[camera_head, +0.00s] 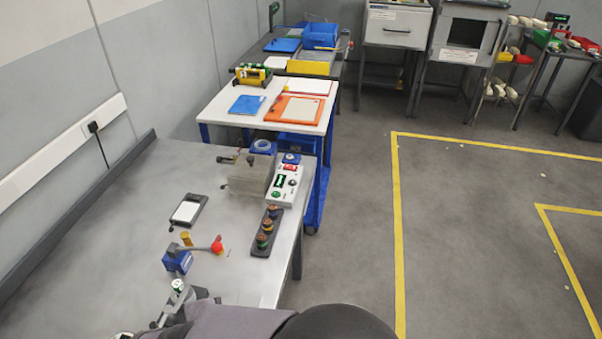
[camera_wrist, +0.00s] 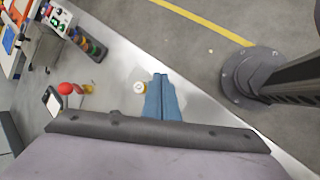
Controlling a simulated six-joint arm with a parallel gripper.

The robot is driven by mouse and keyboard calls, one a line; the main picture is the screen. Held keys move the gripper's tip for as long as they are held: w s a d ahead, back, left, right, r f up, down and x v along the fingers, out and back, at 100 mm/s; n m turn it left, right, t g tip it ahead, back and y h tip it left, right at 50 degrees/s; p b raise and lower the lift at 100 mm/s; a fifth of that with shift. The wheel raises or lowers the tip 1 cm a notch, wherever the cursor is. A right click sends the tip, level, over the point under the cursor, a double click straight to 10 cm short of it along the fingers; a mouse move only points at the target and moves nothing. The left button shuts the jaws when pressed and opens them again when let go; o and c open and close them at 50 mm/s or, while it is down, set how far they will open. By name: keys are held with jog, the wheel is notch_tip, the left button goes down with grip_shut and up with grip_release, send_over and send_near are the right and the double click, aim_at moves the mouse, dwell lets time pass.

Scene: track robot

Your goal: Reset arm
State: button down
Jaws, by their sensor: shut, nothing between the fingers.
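My gripper (camera_wrist: 160,80) shows in the wrist view as two blue-grey fingers pressed together, with nothing between them. It is over the grey worktable (camera_head: 130,200), near the table's edge. A small white round item with a yellowish rim (camera_wrist: 140,87) lies just left of the fingertips in the wrist view, apart from them. In the head view my arm fills the bottom middle, and a white and green round item (camera_head: 178,285) shows close to it. How high the gripper is above the table I cannot tell.
A blue block with a red-ball lever (camera_head: 178,261), a black-framed white pad (camera_head: 187,212), a control box (camera_head: 285,184) and a dark strip of round buttons (camera_head: 267,231) stand on the table. Further tables with trays are behind.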

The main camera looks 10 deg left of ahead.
jog(key=w+d+m+g+h, duration=0.1)
jog(key=w+d+m+g, duration=0.3)
jog(key=d, duration=0.5)
jog(key=w+d+m+g, duration=0.1)
jog(key=w+d+m, duration=0.2)
jog(key=d+m, duration=0.45)
jog(key=s+d+m+g+y, duration=0.1)
jog(key=s+d+m+y, duration=0.2)
jog(key=d+m, duration=0.8)
jog(key=s+d, duration=0.1)
jog(key=d, duration=0.4)
jog(key=shift+d+f+g, duration=0.2)
jog(key=shift+d+g, duration=0.05)
jog(key=shift+g, duration=0.15)
